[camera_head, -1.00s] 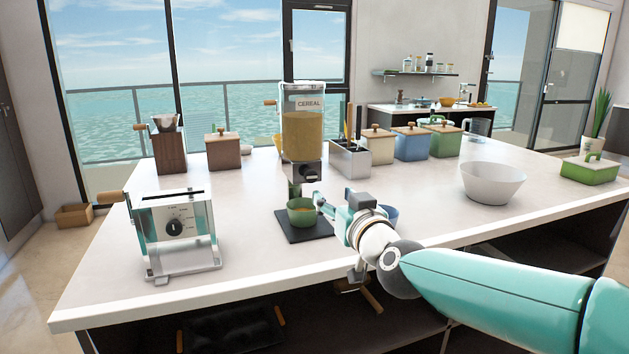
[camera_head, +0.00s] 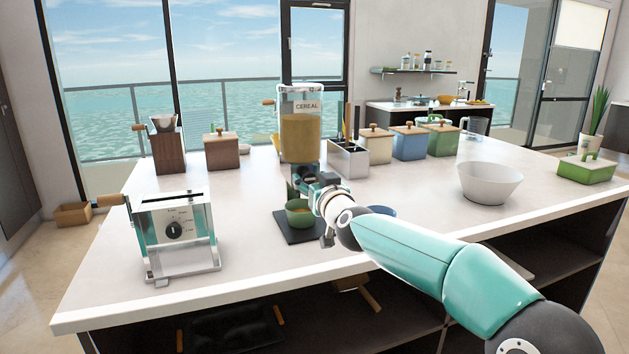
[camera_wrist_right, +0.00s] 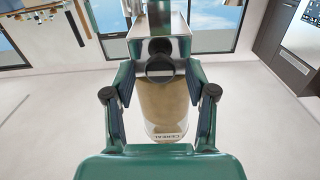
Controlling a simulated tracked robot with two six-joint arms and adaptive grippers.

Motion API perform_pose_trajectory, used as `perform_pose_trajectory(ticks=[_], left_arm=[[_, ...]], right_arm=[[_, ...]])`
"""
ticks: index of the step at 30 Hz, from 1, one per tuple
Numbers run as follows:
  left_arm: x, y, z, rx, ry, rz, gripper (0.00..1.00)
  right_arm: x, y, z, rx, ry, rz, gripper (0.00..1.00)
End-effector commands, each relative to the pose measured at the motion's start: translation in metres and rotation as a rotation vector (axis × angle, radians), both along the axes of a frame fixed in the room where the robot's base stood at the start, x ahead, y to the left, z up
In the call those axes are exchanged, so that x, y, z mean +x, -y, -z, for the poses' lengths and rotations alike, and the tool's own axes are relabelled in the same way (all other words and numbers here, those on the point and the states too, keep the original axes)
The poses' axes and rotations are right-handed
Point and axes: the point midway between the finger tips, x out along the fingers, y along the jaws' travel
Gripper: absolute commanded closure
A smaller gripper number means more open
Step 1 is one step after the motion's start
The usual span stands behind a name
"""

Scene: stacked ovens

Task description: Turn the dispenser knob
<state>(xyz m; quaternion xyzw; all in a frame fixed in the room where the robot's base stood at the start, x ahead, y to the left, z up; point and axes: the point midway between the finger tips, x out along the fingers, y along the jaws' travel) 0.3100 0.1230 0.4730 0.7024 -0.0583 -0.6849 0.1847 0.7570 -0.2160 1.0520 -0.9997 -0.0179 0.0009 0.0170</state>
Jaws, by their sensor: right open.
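The cereal dispenser (camera_head: 301,136) stands on the island counter, its clear hopper holding tan cereal. Its round dark knob (camera_wrist_right: 160,68) faces my right wrist camera, on the metal lower housing. In the head view the knob is mostly hidden behind my right gripper (camera_head: 310,180). In the right wrist view the open fingers of my right gripper (camera_wrist_right: 160,82) stand to either side of the knob; I cannot tell whether they touch it. A green bowl (camera_head: 299,216) with some tan content sits on the dark base below the dispenser. My left gripper is not in view.
A toaster-like appliance (camera_head: 176,236) stands at the front left. A blue bowl (camera_head: 381,211) lies behind my right arm. A metal holder (camera_head: 347,160) and several lidded boxes stand behind. A white bowl (camera_head: 489,183) is to the right.

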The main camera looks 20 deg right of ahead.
Motion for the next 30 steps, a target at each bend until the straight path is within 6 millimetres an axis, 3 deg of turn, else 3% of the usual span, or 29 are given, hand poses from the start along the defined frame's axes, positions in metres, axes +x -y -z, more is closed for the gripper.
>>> perform_pose_trajectory(ticks=[2, 11, 12, 22, 30], left_arm=[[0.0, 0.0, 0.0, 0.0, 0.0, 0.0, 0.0], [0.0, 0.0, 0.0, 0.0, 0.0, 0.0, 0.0], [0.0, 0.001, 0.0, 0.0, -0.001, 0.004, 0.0], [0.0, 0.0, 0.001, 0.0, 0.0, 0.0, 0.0], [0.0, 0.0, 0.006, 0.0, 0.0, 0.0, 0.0]], right_arm=[[0.0, 0.0, 0.0, 0.0, 0.0, 0.0, 0.47], [0.0, 0.0, 0.0, 0.0, 0.001, 0.0, 0.97], [-0.001, 0.01, 0.0, -0.002, 0.001, 0.006, 1.0], [-0.001, 0.002, 0.0, 0.043, 0.0, 0.004, 1.0], [-0.001, 0.002, 0.0, 0.192, -0.004, 0.003, 1.0]])
